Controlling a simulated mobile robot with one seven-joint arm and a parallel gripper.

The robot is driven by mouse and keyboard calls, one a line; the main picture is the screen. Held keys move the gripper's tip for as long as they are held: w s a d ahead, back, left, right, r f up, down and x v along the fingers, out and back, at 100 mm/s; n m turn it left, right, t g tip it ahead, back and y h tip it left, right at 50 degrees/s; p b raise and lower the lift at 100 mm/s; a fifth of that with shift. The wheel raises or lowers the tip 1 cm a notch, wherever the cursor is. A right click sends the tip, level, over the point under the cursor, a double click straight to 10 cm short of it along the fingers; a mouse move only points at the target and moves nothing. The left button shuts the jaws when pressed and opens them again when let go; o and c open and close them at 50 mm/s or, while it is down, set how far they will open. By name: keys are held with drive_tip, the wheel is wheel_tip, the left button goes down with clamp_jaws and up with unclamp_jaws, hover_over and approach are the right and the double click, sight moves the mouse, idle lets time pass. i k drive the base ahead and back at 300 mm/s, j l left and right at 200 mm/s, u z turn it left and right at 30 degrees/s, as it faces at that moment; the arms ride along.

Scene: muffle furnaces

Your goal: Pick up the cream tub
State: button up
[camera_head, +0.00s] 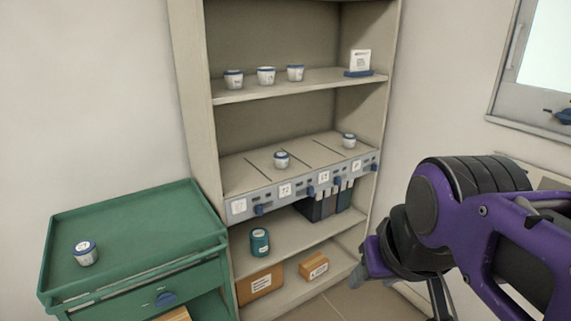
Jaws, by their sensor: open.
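Several small cream-white tubs with blue rims are in view, and I cannot tell which one the task means. One tub (86,252) stands upright on the green cart (130,222) at the left. Three more tubs, among them the middle one (266,76), stand in a row on the shelf unit's upper shelf. One tub (281,159) and another tub (349,141) stand on the middle shelf, which has dividing lines. My gripper (370,264) is at the lower right, in front of the shelf unit, apart from every tub. It is open, partly hidden by my purple arm.
The shelf unit (191,100) also holds a teal jar (260,242), dark binders (318,208) and cardboard boxes (260,284) lower down. A white card on a blue stand (359,62) is at upper right. The cart top is clear around its tub.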

sight(84, 251)
drive_tip(key=u, duration=1.65)
drive_tip(key=z, duration=0.35)
drive_tip(key=i+j+z, duration=0.2)
drive_tip(key=z, duration=0.25)
drive_tip(key=i+j+z, duration=0.15)
drive_tip(key=z, duration=0.25)
drive_tip(key=i+j+z, duration=0.15)
drive_tip(key=j, duration=0.3)
drive_tip(key=i+j+z, duration=0.15)
drive_tip(key=j, duration=0.3)
drive_tip(key=k, duration=0.05)
